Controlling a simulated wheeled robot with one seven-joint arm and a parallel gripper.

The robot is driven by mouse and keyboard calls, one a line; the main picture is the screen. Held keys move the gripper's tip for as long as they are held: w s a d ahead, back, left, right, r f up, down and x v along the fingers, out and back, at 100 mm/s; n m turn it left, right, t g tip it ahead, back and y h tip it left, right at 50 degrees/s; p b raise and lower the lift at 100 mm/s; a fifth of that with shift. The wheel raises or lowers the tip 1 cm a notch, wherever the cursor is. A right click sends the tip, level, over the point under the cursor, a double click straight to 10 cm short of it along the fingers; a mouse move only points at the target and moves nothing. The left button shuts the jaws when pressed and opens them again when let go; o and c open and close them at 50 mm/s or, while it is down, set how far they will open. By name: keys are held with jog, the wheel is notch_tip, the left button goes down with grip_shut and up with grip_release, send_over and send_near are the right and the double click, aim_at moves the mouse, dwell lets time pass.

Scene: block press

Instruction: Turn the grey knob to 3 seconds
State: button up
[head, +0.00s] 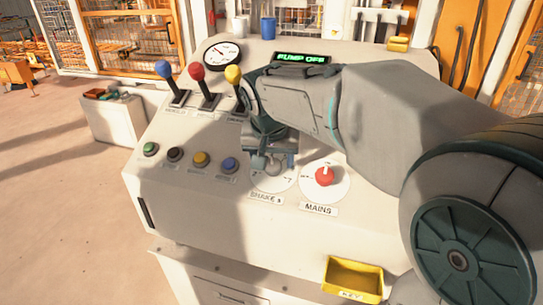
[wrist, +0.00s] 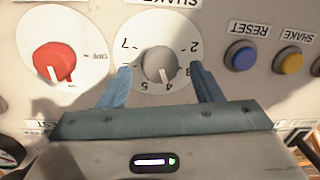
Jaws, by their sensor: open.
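The grey knob (wrist: 158,62) sits on a round white dial (wrist: 140,30) labelled SHAKE, seen upside down in the wrist view. Its white pointer line aims close to the 4. The 2, 5 and 7 are also readable; the 3 is not clear beside a finger. My gripper (wrist: 161,68) is open, one finger on each side of the knob, with visible gaps. In the head view my gripper (head: 272,158) is over the SHAKE dial (head: 270,182) and hides most of the knob.
The red MAINS knob (head: 324,175) is close beside the dial. Several push buttons, including a blue one (head: 229,165), are on the other side. Levers with blue, red and yellow (head: 233,74) balls stand behind. The display (head: 302,58) reads PUMP OFF. A yellow key tray (head: 353,281) is below.

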jog(key=shift+x, duration=0.85)
jog(key=c, duration=1)
jog(key=shift+n, duration=0.4)
jog(key=n, duration=0.3)
jog(key=shift+n, duration=0.4)
jog(key=shift+w+n+g+p, duration=0.1)
jog(key=shift+n+g+p, duration=0.3)
jog(key=shift+n, duration=1.7)
jog(key=shift+a, duration=0.1)
